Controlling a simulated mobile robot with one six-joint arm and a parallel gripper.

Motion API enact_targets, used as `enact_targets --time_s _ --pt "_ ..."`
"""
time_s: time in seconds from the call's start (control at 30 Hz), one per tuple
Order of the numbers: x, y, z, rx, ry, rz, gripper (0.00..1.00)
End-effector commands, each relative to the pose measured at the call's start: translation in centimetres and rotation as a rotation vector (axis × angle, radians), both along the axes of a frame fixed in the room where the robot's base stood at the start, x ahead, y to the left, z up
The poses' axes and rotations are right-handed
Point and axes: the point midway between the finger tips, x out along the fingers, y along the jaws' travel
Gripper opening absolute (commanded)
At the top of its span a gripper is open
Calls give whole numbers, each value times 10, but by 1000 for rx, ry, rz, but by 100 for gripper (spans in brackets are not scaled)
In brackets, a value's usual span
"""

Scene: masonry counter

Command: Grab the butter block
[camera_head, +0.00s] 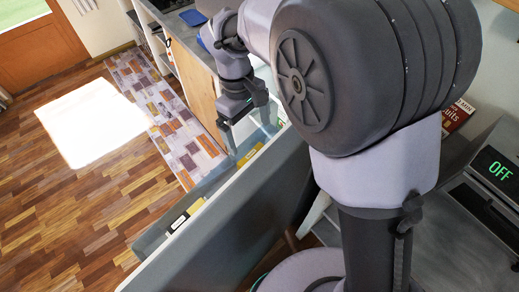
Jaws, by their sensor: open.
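I cannot make out a butter block for certain in the head view. My gripper (232,125) is at the end of my arm, pointing down near the far end of a long grey partition (225,215). It is open, but its fingertips are small and partly hidden. A small yellow item (250,155) lies below and to the right of it, beside the partition. A yellow, white and black item (186,214) is nearer along the same edge. I cannot tell what either one is.
A dark appliance with a green "OFF" display (496,170) stands at right. A red packet (457,116) lies behind my arm. A blue item (193,17) is on the far counter. A patterned rug (160,110) and open wood floor (60,215) are at left.

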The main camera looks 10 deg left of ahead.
Motion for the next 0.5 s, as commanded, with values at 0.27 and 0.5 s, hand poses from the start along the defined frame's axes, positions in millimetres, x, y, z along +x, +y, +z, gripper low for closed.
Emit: enact_targets --time_s 0.27,0.5 --pt "-4 -7 -54 1 0 -3 100" --pt "-10 -13 -98 1 1 -3 100"
